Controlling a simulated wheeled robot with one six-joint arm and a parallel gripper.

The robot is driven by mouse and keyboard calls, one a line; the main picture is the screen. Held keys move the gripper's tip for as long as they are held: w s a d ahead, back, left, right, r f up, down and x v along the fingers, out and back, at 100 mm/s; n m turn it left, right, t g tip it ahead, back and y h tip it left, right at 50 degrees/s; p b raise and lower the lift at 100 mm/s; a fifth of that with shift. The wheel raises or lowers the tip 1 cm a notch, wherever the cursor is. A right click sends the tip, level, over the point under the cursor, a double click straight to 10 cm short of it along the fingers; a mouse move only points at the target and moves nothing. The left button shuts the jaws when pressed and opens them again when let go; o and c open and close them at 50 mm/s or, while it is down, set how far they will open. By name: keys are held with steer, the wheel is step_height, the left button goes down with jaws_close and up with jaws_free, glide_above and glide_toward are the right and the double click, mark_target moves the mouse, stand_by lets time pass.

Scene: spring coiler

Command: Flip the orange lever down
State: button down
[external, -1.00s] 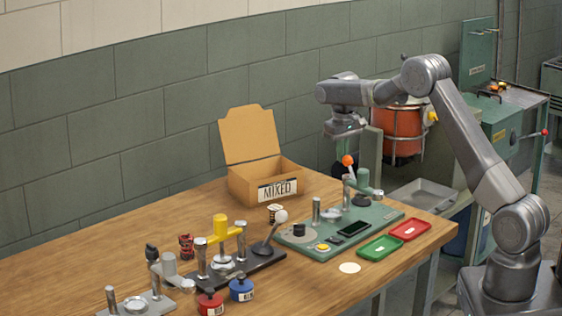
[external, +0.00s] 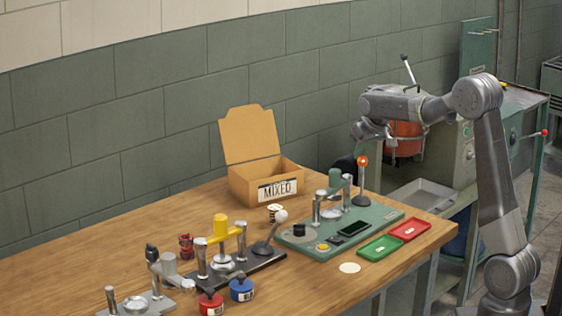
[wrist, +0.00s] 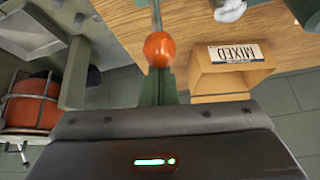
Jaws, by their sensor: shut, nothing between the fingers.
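The orange lever is a grey rod topped by an orange ball (external: 363,161), standing about upright at the back right of the green press base (external: 370,217) in the external view. In the wrist view the orange ball (wrist: 160,48) is just beyond the gripper body, with its rod running up out of the picture.
An open cardboard box marked MIXED (external: 240,185) stands behind the press. Green (external: 380,247) and red (external: 410,230) trays sit in front. A black-based press with a white-knobbed lever (external: 281,216) is to the left. An orange drum (external: 407,145) stands behind the table.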

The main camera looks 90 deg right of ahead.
steer(key=s+a+b, duration=0.1)
steer(key=b, duration=0.1)
steer(key=s+a+t+h+b, duration=0.1)
steer(key=b, duration=0.1)
steer(key=shift+f+b, duration=0.4)
steer(key=s+a+t+h+b, duration=0.1)
steer(key=s+a+b, duration=0.1)
steer(key=b, duration=0.3)
steer(key=s+a+t+h+b, duration=0.2)
steer(key=b, duration=0.4)
steer(key=shift+f+t+h, duration=0.3)
steer(key=shift+f, duration=0.1)
steer(key=shift+s, duration=0.1)
step_height(320, 180, up, 4)
steer(key=w+d+p, duration=0.1)
steer(key=d+p, duration=0.2)
steer(key=v, duration=0.9)
steer(key=shift+a+f+p, duration=0.2)
steer(key=shift+a+p, duration=0.15)
steer(key=shift+a, duration=0.15)
steer(key=shift+w, duration=0.1)
